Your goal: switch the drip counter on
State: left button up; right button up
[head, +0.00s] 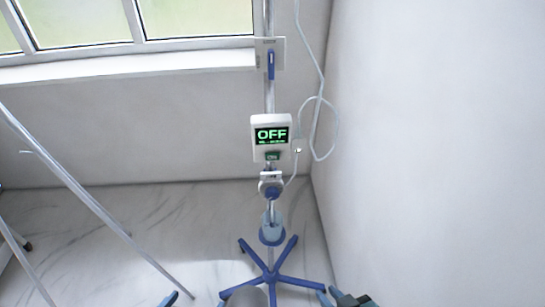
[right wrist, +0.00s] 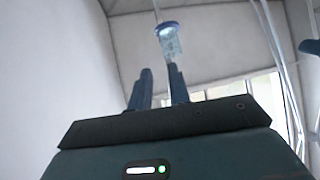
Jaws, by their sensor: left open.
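The drip counter (head: 271,138) is a white box on the pole of a drip stand. Its screen (head: 271,135) reads OFF in green letters. A small green button (head: 273,156) sits under the screen. My left gripper (head: 169,299) shows only as a blue fingertip at the bottom edge, left of the stand. My right gripper (head: 330,298) is at the bottom edge, right of the stand's foot, well below the counter. In the right wrist view my right gripper (right wrist: 160,72) has its fingers apart with nothing held between them.
The drip stand (head: 272,262) has a blue wheeled base near the corner. A thin tube (head: 320,90) hangs in a loop right of the counter. A blue-rimmed clear container (right wrist: 171,42) shows beyond my right fingers. Metal legs (head: 90,200) stand at the left. A white wall rises at the right.

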jog(key=shift+w+r, duration=0.15)
jog(key=shift+w, duration=0.15)
grip_shut()
jog(key=shift+s+f, duration=0.2)
jog(key=shift+s, duration=0.15)
jog(key=shift+w, duration=0.1)
dwell(0.5)
